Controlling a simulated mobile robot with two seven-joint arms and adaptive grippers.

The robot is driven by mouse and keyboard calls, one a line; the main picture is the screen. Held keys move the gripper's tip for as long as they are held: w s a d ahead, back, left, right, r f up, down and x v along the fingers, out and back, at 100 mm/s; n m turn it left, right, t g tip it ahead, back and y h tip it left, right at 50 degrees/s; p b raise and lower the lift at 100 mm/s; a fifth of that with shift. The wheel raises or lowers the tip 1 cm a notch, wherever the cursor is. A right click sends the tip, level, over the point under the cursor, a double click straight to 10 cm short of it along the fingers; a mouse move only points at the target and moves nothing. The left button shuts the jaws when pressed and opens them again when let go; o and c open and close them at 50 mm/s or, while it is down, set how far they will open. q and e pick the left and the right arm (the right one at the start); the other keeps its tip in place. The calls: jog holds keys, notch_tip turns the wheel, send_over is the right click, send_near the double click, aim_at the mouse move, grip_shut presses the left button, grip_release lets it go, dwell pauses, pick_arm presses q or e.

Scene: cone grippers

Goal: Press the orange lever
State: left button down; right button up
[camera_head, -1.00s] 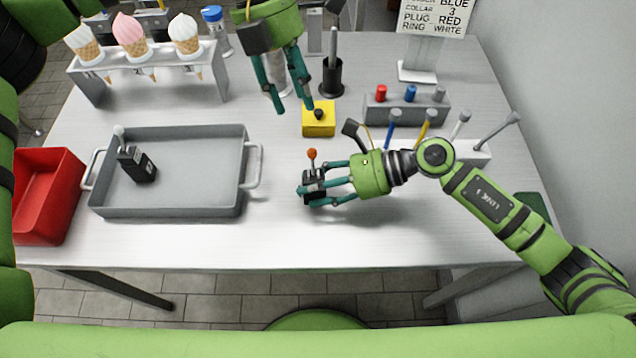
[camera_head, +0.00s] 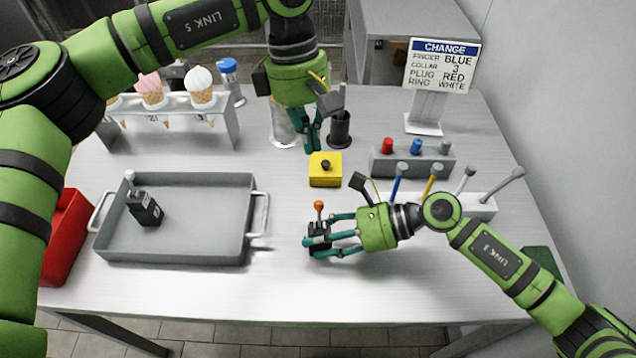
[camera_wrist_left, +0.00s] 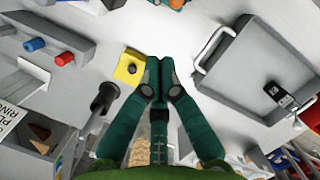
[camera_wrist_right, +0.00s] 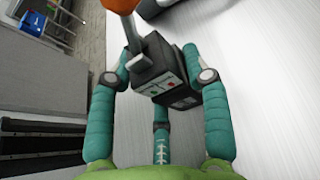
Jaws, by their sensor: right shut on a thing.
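The orange lever (camera_head: 319,205) is an orange ball on a short stem on top of a small black box (camera_head: 318,234). My right gripper (camera_head: 311,240) is shut around this box over the front middle of the table. In the right wrist view the box (camera_wrist_right: 165,73) sits between the fingers, with the orange ball (camera_wrist_right: 122,4) cut off at the top edge. My left gripper (camera_head: 313,148) has its fingertips together and empty, behind the yellow block (camera_head: 325,180). The left wrist view shows these fingertips (camera_wrist_left: 160,62) beside the yellow block (camera_wrist_left: 128,75).
A grey tray (camera_head: 180,252) at left holds another black box with a white-knobbed lever (camera_head: 145,208). A red bin (camera_head: 65,240) stands left of it. An ice-cream rack (camera_head: 190,130), dark cup (camera_head: 340,132), plug block (camera_head: 412,165) and sign (camera_head: 440,65) stand behind.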

aim_at(319, 215)
pick_arm(q)
jog(key=m, duration=0.4)
jog(key=w+m, duration=0.1)
jog(key=m, duration=0.3)
jog(key=d+m, duration=0.1)
jog(key=m, duration=0.3)
jog(key=shift+w+f+t+y, duration=0.15)
jog(key=shift+w+t+y, duration=0.15)
jog(key=shift+t+y, duration=0.1)
jog(key=s+f, duration=0.4)
jog(key=f, duration=0.4)
jog(key=shift+s+d, duration=0.15)
jog(key=shift+s, duration=0.15)
